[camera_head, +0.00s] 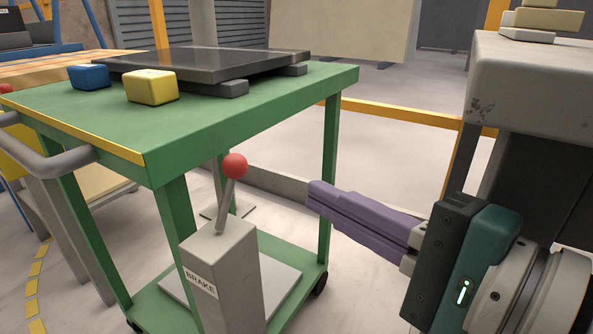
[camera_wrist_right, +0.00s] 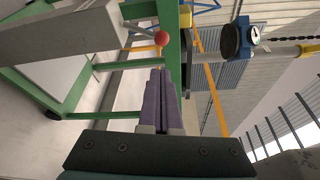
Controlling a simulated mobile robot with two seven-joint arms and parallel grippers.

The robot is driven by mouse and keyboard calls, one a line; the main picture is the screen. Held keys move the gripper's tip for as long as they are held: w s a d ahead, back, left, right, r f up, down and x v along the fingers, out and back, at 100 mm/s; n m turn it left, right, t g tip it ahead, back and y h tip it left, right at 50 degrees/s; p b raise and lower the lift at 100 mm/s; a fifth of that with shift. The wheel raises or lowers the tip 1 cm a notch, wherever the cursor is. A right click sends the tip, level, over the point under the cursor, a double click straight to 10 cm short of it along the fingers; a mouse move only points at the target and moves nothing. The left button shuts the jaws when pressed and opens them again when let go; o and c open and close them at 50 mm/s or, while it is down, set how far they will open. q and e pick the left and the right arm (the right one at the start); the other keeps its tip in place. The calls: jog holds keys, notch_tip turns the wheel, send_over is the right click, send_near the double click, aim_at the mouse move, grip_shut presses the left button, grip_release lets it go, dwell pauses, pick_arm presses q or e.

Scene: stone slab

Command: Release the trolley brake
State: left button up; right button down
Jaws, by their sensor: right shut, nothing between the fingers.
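The green trolley (camera_head: 255,122) stands at the left and centre of the head view. In front of it is a grey post labelled BRAKE (camera_head: 222,262), with a brake lever (camera_head: 226,205) topped by a red ball knob (camera_head: 235,166). The lever leans slightly to the right. My right gripper (camera_head: 315,193) has purple fingers that are shut and empty; they point left, to the right of the knob and apart from it. In the right wrist view the red knob (camera_wrist_right: 162,39) shows beyond the fingertips (camera_wrist_right: 160,74). My left gripper is not in view.
On the trolley top lie a dark slab (camera_head: 205,62) on grey bars, a blue block (camera_head: 88,77) and a yellow block (camera_head: 151,87). A grey stone block (camera_head: 530,85) stands at the right. Floor between trolley and right arm is clear.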

aim_at(225, 195)
jog(key=b+x, duration=0.1)
jog(key=x, duration=0.7)
jog(key=shift+a+b, duration=0.2)
jog(key=shift+b, duration=0.15)
jog(key=shift+s+a+r+n+t, duration=0.25)
jog(key=shift+s+r+n+t, duration=0.1)
jog(key=shift+n, duration=0.45)
jog(key=s+a+r+n+t+y+b, duration=0.1)
jog(key=s+a+n+y+b, duration=0.1)
jog(key=s+n, duration=0.3)
jog(key=a+n+y, duration=0.1)
jog(key=n, duration=0.3)
jog(key=shift+a+n, duration=0.3)
